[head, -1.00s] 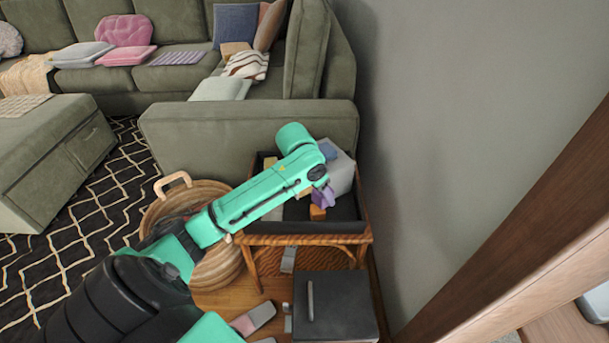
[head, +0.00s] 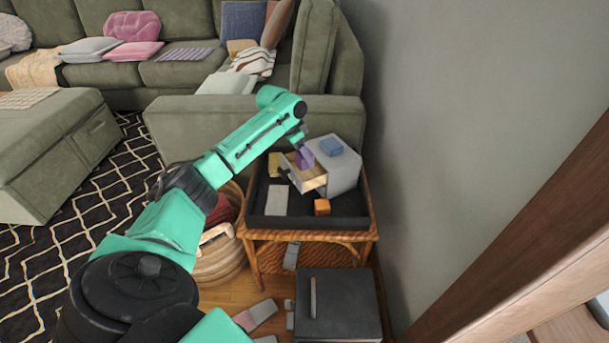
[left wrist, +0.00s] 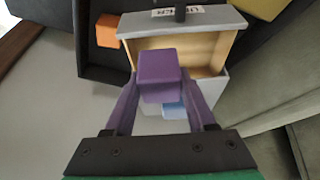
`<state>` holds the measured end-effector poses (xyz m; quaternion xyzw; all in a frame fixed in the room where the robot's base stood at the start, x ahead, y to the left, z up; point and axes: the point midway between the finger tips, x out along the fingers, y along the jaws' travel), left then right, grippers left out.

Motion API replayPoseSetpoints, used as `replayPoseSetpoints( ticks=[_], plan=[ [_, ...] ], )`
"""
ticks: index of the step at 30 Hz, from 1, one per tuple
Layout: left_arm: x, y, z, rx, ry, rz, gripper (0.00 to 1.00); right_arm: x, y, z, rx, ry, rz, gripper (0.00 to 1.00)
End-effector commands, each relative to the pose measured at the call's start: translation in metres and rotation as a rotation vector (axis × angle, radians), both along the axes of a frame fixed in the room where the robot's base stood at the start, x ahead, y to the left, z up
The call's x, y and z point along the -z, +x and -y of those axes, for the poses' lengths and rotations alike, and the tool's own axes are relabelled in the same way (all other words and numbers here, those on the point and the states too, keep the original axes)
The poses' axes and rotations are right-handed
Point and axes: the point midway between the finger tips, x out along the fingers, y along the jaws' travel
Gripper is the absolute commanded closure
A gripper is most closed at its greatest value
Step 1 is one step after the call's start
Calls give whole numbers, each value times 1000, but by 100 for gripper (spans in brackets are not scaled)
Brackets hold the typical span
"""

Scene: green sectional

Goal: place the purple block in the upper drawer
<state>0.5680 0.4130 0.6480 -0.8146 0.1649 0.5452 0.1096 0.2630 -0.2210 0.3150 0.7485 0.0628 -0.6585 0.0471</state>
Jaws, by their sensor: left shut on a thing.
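The purple block (left wrist: 158,68) is held between the purple fingers of my left gripper (left wrist: 160,84). In the left wrist view it appears over the pulled-out wooden drawer (left wrist: 205,52), which has a grey front with a dark handle and a label I cannot read fully. The drawer's visible inside is empty. In the head view my left gripper (head: 304,150) is above the drawer (head: 315,182) of the small grey cabinet (head: 345,178), and the fingers partly hide the block there. I cannot tell the block's exact height over the drawer. My right gripper is out of view.
The cabinet stands in a black tray (head: 350,222) on a wicker table. A blue block (head: 332,147) lies on top of the cabinet. An orange block (head: 322,207), a yellow block (head: 274,165) and a pale flat piece (head: 277,200) are in the tray. A wall is close on the right.

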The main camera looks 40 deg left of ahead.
Motion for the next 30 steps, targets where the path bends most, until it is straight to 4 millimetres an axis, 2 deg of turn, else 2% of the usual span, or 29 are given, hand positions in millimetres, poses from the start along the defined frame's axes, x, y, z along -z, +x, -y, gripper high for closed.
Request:
replayPoseSetpoints(
  ticks=[1,5,11,20,21,22,30],
  plan=[
    [12,0,0,0,0,-1,99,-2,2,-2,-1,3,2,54],
    [25,0,0,0,0,1,99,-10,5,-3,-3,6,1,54],
    [60,0,0,-1,0,-1,99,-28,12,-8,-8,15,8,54],
    [63,0,0,0,1,0,99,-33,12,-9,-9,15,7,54],
    [63,0,0,0,1,0,37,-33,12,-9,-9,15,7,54],
    [63,0,0,1,1,1,32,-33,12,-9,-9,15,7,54],
    [62,0,0,0,0,1,32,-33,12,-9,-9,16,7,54]
  ],
)
